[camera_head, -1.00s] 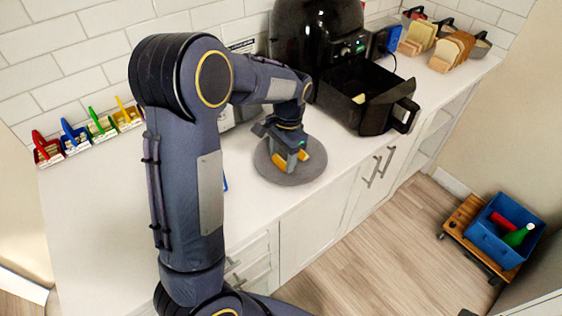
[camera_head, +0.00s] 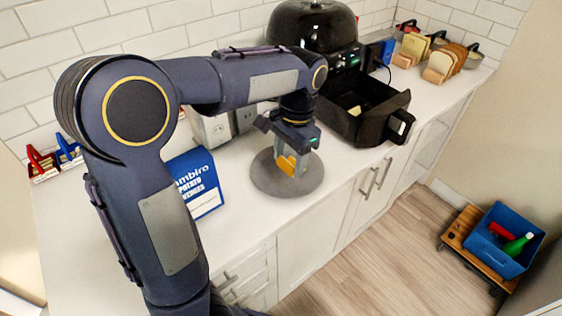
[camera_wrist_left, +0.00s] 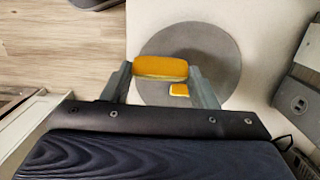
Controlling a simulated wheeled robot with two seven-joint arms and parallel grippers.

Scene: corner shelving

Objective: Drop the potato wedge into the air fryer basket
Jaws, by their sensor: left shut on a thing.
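My left gripper (camera_head: 291,164) is shut on an orange-yellow potato wedge (camera_head: 286,166), above a round grey plate (camera_head: 270,186) on the counter. In the left wrist view the wedge (camera_wrist_left: 160,68) spans between the two fingertips. A second, smaller-looking wedge (camera_wrist_left: 179,90) lies on the plate behind it. The black air fryer basket (camera_head: 372,132) is pulled out of the air fryer (camera_head: 318,28), to the right of the gripper. A pale yellow piece (camera_head: 354,111) shows inside it. My right gripper is not in view.
A blue potato box (camera_head: 197,183) stands left of the plate, partly behind my arm. Bread racks (camera_head: 438,63) are at the far right of the counter. A cart with a blue bin (camera_head: 502,250) is on the floor. The counter between plate and basket is clear.

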